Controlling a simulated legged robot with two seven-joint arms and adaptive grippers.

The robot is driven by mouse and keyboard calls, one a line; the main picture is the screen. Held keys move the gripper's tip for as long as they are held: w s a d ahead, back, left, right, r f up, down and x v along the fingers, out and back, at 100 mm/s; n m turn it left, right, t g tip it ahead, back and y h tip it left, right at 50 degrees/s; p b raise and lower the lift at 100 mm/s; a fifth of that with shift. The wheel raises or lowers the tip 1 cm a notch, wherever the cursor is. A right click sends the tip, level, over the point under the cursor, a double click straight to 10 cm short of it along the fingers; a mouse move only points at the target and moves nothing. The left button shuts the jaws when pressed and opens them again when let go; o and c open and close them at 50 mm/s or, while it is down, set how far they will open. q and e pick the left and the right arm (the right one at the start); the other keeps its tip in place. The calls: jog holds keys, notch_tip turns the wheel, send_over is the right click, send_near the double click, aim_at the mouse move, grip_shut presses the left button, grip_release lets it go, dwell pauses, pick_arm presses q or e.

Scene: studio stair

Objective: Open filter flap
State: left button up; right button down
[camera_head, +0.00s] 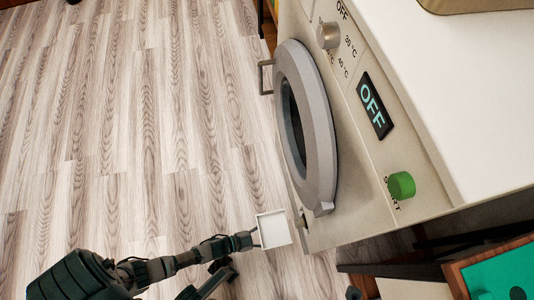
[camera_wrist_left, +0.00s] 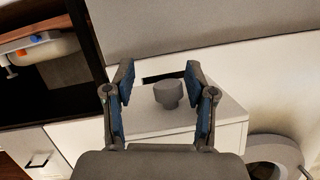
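The washing machine (camera_head: 355,165) stands at the right in the head view. A pale square flap (camera_head: 273,229) sticks out from the low part of its front, standing open. A small knob (camera_head: 300,220) is beside it at the machine front. My left gripper (camera_head: 253,239) is at the flap's outer edge; contact is unclear. In the left wrist view my left gripper (camera_wrist_left: 159,82) has its fingers spread with nothing clamped. Beyond them are the pale flap (camera_wrist_left: 225,110) and a round grey knob (camera_wrist_left: 168,94). My right gripper is not in view.
The round machine door (camera_head: 322,140) is above the flap, with a handle (camera_head: 265,77) nearby. The display (camera_head: 374,105) reads OFF, beside a green START knob (camera_head: 401,185). Wood floor (camera_head: 130,120) at the left is clear. A cabinet (camera_wrist_left: 45,90) shows at the left in the wrist view.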

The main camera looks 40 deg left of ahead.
pick_arm(q)
jog(key=v, duration=1.2)
jog(key=shift+w, duration=0.1)
